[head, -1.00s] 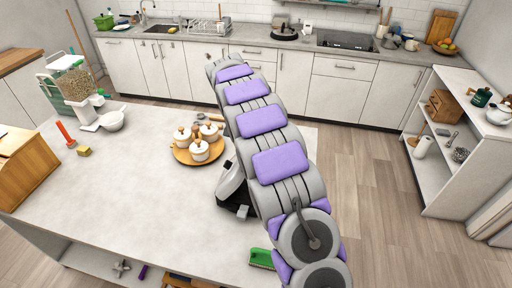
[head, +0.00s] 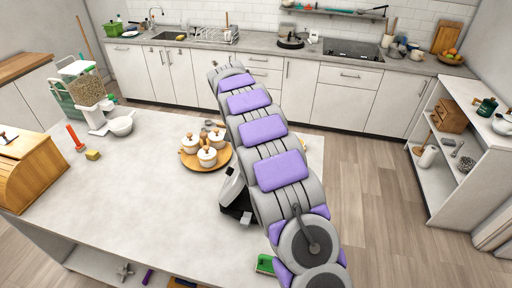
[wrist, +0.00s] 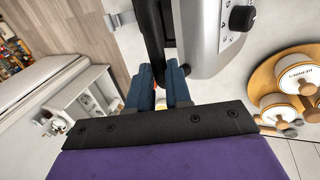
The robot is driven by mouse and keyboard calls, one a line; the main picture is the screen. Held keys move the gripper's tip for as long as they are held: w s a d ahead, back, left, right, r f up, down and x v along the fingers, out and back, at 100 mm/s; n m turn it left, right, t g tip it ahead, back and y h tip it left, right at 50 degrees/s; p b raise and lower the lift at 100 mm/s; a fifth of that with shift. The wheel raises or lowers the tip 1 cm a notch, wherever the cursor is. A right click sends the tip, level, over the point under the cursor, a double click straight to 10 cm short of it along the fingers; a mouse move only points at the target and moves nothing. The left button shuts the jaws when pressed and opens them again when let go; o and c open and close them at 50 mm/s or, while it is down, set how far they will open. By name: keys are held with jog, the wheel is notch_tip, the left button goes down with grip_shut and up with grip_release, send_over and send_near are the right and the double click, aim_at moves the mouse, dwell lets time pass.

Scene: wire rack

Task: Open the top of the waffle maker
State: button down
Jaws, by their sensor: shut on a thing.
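The waffle maker, silver and black, stands on the island counter and is partly hidden behind my arm in the head view (head: 231,188). In the wrist view its silver body with a black knob (wrist: 210,35) fills the top centre, and a black handle (wrist: 151,40) runs down along its left side. My gripper (wrist: 161,74) has its blue fingers at the lower end of this handle, shut on it. The exact contact is partly hidden by the fingers. My gripper is hidden in the head view. I cannot tell how far the lid is raised.
A round wooden tray (head: 223,158) with several white lidded pots is close behind the waffle maker. A green brush (head: 265,264) lies near the counter's front edge.

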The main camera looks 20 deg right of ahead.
jog(key=shift+d+f, duration=0.15)
jog(key=shift+d, duration=1.6)
jog(key=c, duration=1.4)
grip_release()
jog(key=shift+o, duration=0.3)
jog(key=shift+a, duration=1.05)
jog(key=shift+w+d, duration=0.1)
jog(key=shift+d, duration=0.45)
jog(key=shift+a, duration=0.2)
jog(key=shift+a+r, duration=0.2)
jog(key=shift+r, duration=0.1)
jog(key=p+v, duration=1.2)
jog(key=v, duration=0.4)
jog(key=shift+w+r, duration=0.2)
jog(key=shift+r, duration=0.2)
